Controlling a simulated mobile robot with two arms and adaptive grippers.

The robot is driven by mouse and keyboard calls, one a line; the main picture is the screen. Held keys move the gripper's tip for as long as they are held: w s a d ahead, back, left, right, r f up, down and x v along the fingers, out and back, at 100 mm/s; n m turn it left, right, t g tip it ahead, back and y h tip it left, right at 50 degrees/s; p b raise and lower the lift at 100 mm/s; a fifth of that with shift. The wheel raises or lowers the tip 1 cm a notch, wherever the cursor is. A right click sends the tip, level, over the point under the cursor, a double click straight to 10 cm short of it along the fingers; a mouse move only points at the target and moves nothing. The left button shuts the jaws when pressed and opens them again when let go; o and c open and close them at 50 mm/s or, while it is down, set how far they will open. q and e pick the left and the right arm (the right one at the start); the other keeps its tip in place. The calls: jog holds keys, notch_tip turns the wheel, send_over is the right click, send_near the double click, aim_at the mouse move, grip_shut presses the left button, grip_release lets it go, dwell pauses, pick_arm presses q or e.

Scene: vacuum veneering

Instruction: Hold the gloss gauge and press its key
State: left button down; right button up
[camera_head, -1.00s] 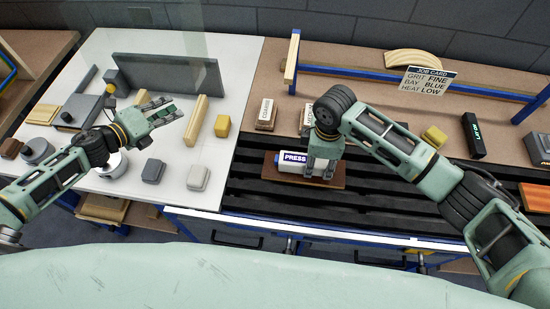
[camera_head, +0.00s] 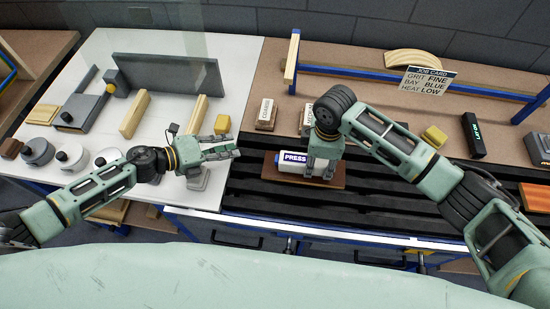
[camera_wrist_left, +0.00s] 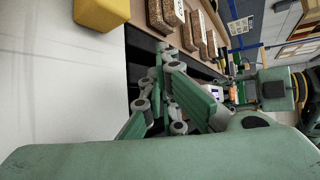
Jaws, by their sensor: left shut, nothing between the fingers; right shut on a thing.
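The gloss gauge (camera_head: 292,158), which I take to be the white and blue body marked PRESS, lies on a brown board (camera_head: 338,182) on the dark slatted bed. My right gripper (camera_head: 318,173) points down over its right end and is shut on it; the fingers hide that end. My left gripper (camera_head: 234,151) is shut and empty, left of the gauge and apart from it, with its fingers pointing right. The left fingers (camera_wrist_left: 160,62) also show in the left wrist view, with a small light body with a dark face (camera_wrist_left: 215,93) beyond. I cannot make out the key.
Under my left arm is a white table (camera_head: 215,60) with several blocks and round weights. A yellow block (camera_head: 222,124) stands close behind my left gripper. Labelled blocks (camera_head: 266,115) stand behind the gauge. A job card (camera_head: 427,80) stands at the back right.

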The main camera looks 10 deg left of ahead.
pick_arm(q)
jog(key=shift+d, duration=4.35)
jog(key=shift+d, duration=0.1)
jog(key=shift+d, duration=0.35)
jog(key=shift+d, duration=0.65)
pick_arm(e)
jog(key=shift+a, duration=0.1)
pick_arm(q)
jog(key=shift+a, duration=1.1)
jog(key=a, duration=0.5)
